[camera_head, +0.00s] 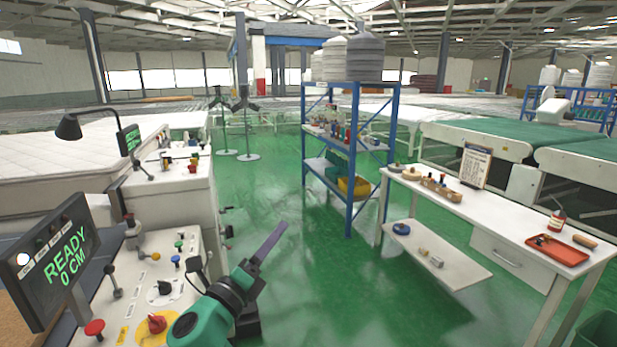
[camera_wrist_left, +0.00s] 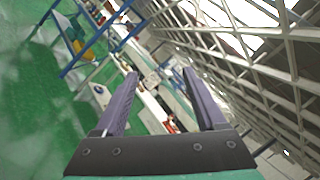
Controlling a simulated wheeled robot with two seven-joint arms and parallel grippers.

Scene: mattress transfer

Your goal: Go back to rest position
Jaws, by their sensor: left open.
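My left gripper (camera_head: 270,240) reaches in from the bottom of the head view, beside the control panel (camera_head: 190,262) and over the green floor. Its purple fingers point up and away and hold nothing. In the left wrist view, the two fingers of my left gripper (camera_wrist_left: 160,75) stand wide apart with nothing between them. My right gripper is not in view.
A display (camera_head: 62,262) reading READY 0 CM stands at the left by the panel. A blue shelf (camera_head: 348,185) with spools on top stands ahead. A white workbench (camera_head: 500,215) with an orange tray (camera_head: 560,262) is at the right. Green floor between is clear.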

